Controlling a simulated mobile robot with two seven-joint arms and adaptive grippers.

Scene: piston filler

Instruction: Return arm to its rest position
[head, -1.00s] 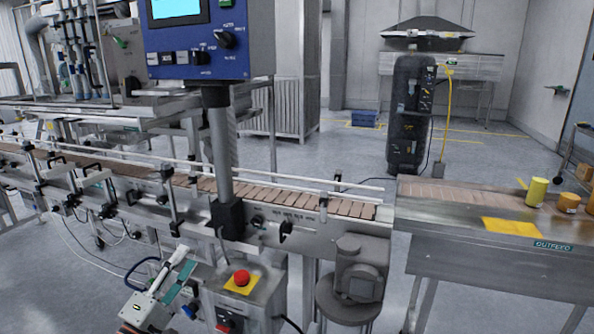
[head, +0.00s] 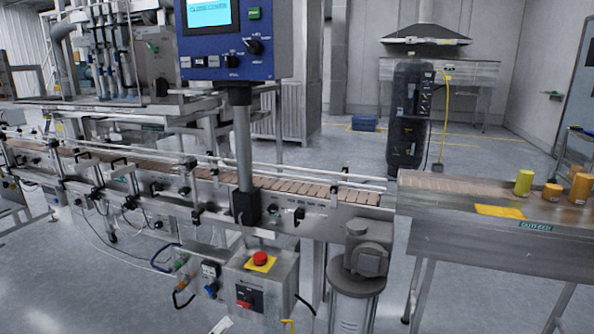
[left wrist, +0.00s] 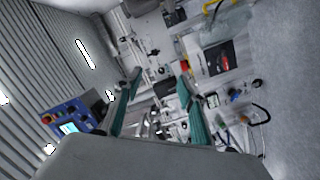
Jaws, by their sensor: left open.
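My left gripper (left wrist: 158,75) shows in the left wrist view with its two teal fingers apart and nothing between them. In the head view only a small pale piece, probably of my left arm, shows at the bottom edge; the fingers cannot be made out there. The gripper is apart from the conveyor as far as I can see. My right gripper is not in view.
A control box with a red stop button (head: 260,258) hangs below the conveyor (head: 300,187). A blue control panel (head: 228,40) stands on a post. Yellow containers (head: 524,183) stand on the outfeed table (head: 480,235) at right. Floor is clear in front.

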